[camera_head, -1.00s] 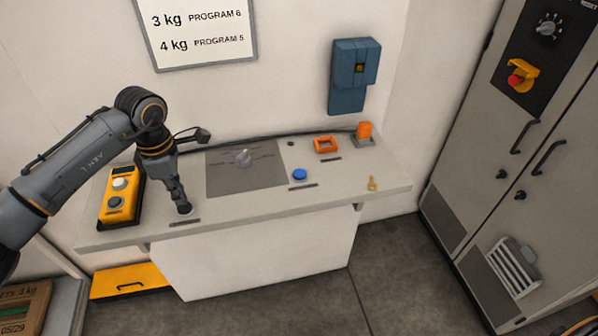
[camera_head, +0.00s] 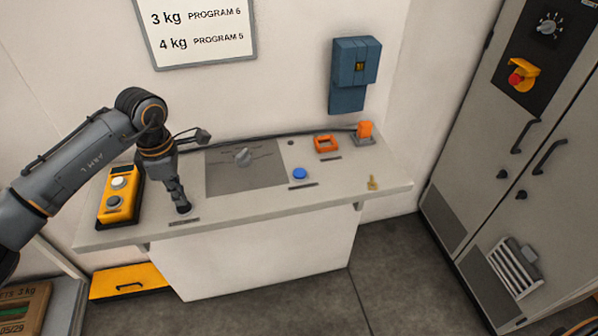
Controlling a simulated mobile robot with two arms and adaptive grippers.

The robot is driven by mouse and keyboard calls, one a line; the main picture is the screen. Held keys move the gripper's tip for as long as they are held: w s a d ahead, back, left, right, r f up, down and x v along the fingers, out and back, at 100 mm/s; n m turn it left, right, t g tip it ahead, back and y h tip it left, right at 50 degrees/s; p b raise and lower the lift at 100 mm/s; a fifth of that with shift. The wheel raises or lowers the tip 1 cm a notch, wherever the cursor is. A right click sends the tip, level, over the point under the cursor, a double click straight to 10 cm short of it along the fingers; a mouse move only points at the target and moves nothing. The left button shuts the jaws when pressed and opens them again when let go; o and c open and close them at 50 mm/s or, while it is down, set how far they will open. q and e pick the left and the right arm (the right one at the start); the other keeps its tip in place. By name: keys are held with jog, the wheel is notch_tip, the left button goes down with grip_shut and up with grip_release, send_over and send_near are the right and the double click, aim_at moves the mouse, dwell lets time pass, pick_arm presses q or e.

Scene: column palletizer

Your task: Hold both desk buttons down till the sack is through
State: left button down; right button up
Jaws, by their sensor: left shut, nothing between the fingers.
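A blue button (camera_head: 300,174) stands on the right half of the grey desk (camera_head: 250,209), with nothing on it. My left gripper (camera_head: 183,209) is shut and points down at the left part of the desk, just behind a dark label strip. Its fingertips are at the desk top and cover what lies under them, so a second button there is hidden. I cannot tell how far anything under them is pressed. My right gripper is not in view. No sack that is going through shows in this view.
A yellow control box (camera_head: 119,197) stands left of my left gripper. A selector panel (camera_head: 245,168) is mid-desk. An orange frame (camera_head: 326,144), an orange block (camera_head: 364,131) and a brass key (camera_head: 372,183) are to the right. A grey cabinet (camera_head: 475,180) stands at the right.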

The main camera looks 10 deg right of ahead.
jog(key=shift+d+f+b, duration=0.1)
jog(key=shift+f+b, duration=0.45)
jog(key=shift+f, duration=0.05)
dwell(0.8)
